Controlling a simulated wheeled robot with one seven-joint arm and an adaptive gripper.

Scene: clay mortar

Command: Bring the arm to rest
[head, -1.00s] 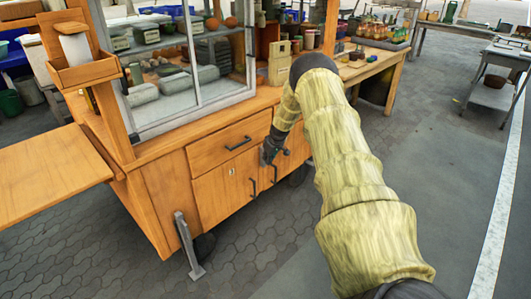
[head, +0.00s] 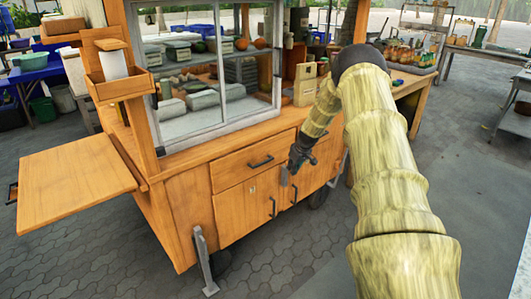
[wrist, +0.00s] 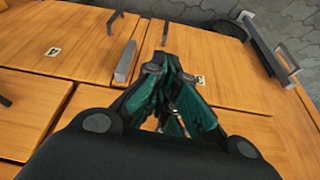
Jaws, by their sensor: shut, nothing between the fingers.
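My gripper (head: 287,178) is shut and empty in the head view, pointing down in front of the wooden cart's cabinet doors. In the wrist view my gripper (wrist: 175,122) shows its dark green fingers together, with the orange-brown wood of the cart (wrist: 60,60) behind them. My arm, in a pale yellow ribbed cover, reaches forward from the lower right and bends down at the far end. In the head view the cart (head: 185,215) has a drawer above two doors, and these look closed. Whether the fingertips touch the cart, I cannot tell.
A glass display case (head: 205,70) with goods stands on the cart. A wooden side shelf (head: 70,185) sticks out at the left. A bar handle (wrist: 125,60) is close to the gripper. Paved ground (head: 475,190) is open at the right.

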